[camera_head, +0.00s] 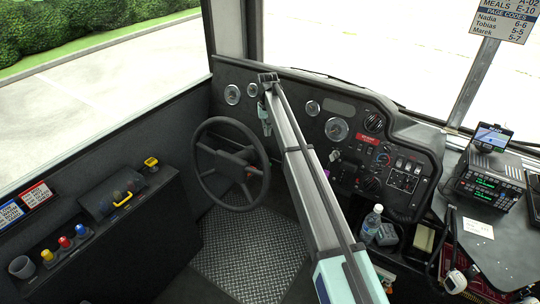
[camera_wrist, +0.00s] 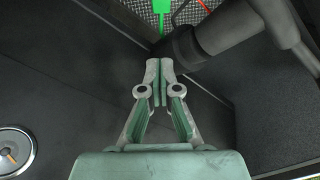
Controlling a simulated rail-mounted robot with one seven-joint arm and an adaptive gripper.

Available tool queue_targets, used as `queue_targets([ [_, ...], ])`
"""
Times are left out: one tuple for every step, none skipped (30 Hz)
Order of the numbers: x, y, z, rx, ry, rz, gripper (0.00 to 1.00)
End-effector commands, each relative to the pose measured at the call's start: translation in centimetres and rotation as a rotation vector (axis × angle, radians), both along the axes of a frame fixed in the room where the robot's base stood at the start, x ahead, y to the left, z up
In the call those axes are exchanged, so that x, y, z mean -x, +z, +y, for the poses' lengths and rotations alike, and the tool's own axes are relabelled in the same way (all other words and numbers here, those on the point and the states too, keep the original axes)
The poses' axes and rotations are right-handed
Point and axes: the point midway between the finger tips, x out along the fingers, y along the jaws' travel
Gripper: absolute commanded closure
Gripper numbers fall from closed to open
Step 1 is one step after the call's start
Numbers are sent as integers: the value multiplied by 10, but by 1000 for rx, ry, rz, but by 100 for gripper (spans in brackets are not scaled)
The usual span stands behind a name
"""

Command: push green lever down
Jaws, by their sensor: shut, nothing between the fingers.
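The green lever (camera_wrist: 178,12) shows at the top edge of the wrist view, partly cut off by the frame. Its thin green stem runs down beside a thick dark column. My gripper (camera_wrist: 160,64) is shut and empty, with its fingertips close together. In the wrist view the fingertips lie below the lever, with a gap between them in the picture. I cannot tell the true distance. In the head view my gripper (camera_head: 266,128) hangs by the dashboard, behind the upper right of the steering wheel rim, and is small. I cannot make out the lever there; my arm covers part of that area.
The steering wheel (camera_head: 229,163) stands just left of my arm. The dark column (camera_wrist: 205,40) lies right of the fingertips, with a thin red part (camera_wrist: 205,6) above it. A round gauge (camera_wrist: 14,150) is at lower left. A bottle (camera_head: 371,224) stands right of my arm.

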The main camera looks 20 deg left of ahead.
Motion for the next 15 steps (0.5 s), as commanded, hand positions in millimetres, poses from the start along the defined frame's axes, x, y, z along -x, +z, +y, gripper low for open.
queue_targets([
  [-1,0,0,-1,-1,-3,100],
  [-1,0,0,-1,-2,-3,100],
  [-1,0,-1,0,-2,-4,100],
  [-1,0,-1,0,-2,-4,100],
  [-1,0,-1,0,-2,-4,100],
  [-1,1,-1,1,-2,-3,100],
  [-1,1,-1,2,-2,-3,100],
  [-1,0,-1,2,-2,-3,100],
  [-1,0,-1,2,-2,-3,100],
  [-1,-1,-1,2,-2,-3,100],
  [-1,-2,-1,2,-2,-3,100],
  [-1,-4,-1,2,-2,-2,100],
  [-1,-6,-1,2,-2,-2,100],
  [-1,-8,-1,3,-2,-3,100],
  [-1,-12,-1,3,-2,-2,100],
])
